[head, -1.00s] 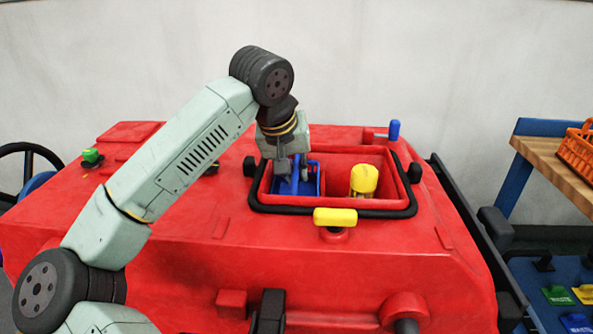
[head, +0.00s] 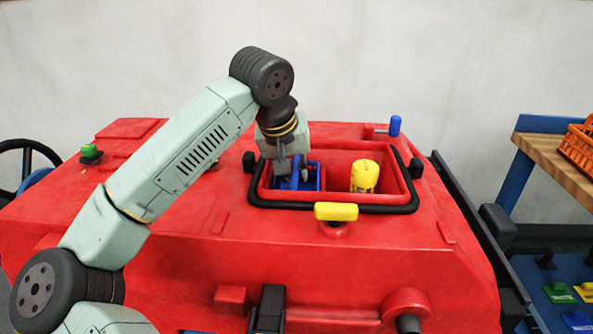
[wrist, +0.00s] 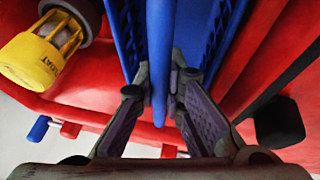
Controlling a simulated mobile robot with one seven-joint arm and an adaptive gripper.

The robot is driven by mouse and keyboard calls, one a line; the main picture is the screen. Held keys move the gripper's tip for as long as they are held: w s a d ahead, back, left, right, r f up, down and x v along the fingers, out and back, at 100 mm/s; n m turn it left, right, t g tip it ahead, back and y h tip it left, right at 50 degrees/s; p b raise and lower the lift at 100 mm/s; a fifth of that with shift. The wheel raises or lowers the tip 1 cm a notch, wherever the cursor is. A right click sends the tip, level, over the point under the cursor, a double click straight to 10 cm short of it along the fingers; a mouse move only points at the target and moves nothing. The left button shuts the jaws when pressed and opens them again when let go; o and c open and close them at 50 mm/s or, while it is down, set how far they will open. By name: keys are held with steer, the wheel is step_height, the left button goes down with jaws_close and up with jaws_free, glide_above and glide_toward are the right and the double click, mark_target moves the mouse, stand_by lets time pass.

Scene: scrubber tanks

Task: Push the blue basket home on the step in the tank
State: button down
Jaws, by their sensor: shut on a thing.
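The blue basket (head: 310,178) sits in the left part of the open tank (head: 407,203) on top of the red machine. My gripper (head: 292,176) reaches down into the tank from above, over the basket. In the wrist view my gripper (wrist: 160,85) is shut on a blue upright bar of the basket (wrist: 159,40), with a slatted basket wall showing on each side. The step under the basket is hidden, so I cannot tell whether the basket rests on it.
A yellow-capped float (head: 364,175) stands in the tank right of the basket; it also shows in the wrist view (wrist: 35,60). A yellow handle (head: 336,212) is at the tank's front rim. A blue-tipped lever (head: 395,126) stands behind. An orange basket (head: 578,148) sits on the right bench.

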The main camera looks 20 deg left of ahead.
steer(key=shift+f, duration=0.2)
steer(key=shift+r, duration=0.15)
stand_by(0.4)
steer(key=c, duration=1.6)
jaws_free()
steer(key=o, duration=0.5)
steer(key=shift+r, duration=0.1)
steer(key=shift+p+v, duration=1)
steer(key=shift+v, duration=1.15)
steer(key=shift+r, duration=0.1)
